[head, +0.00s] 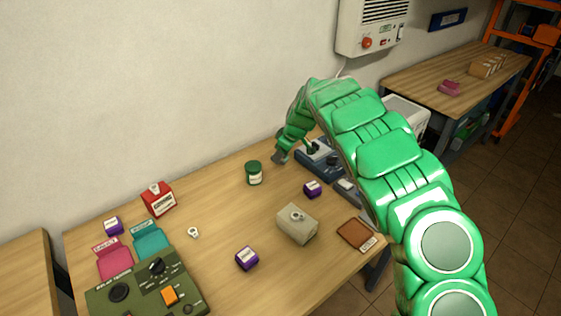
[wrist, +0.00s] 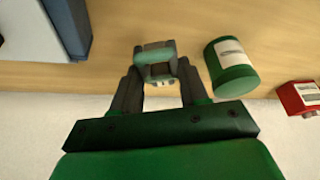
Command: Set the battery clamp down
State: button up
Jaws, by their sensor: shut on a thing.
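My gripper (head: 281,154) is over the back part of the wooden table, between the green jar and the blue-grey device in the head view. In the wrist view the gripper (wrist: 158,82) is shut on the battery clamp (wrist: 155,60), a small grey-green piece between the two dark fingers. In the head view the clamp is too small and covered to make out clearly. I cannot tell whether it touches the table top.
The green jar (wrist: 232,68) is close beside the gripper. The blue-grey device (head: 318,158) is on the other side. A red box (head: 158,199), purple boxes (head: 247,258), a grey block (head: 297,226) and a brown tray (head: 354,233) share the table (head: 220,205). The table's middle is fairly clear.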

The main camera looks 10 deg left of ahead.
aim_at(277, 166)
jog(key=shift+w+a+f, duration=0.1)
jog(key=shift+w+f, duration=0.2)
jog(key=shift+f, duration=0.2)
jog(key=shift+w+a+f, duration=0.1)
jog(key=shift+w+f, duration=0.15)
jog(key=shift+f, duration=1.45)
jog(key=shift+f, duration=0.1)
jog(key=o, duration=1.2)
jog(key=shift+c, duration=0.2)
jog(key=v, duration=1.2)
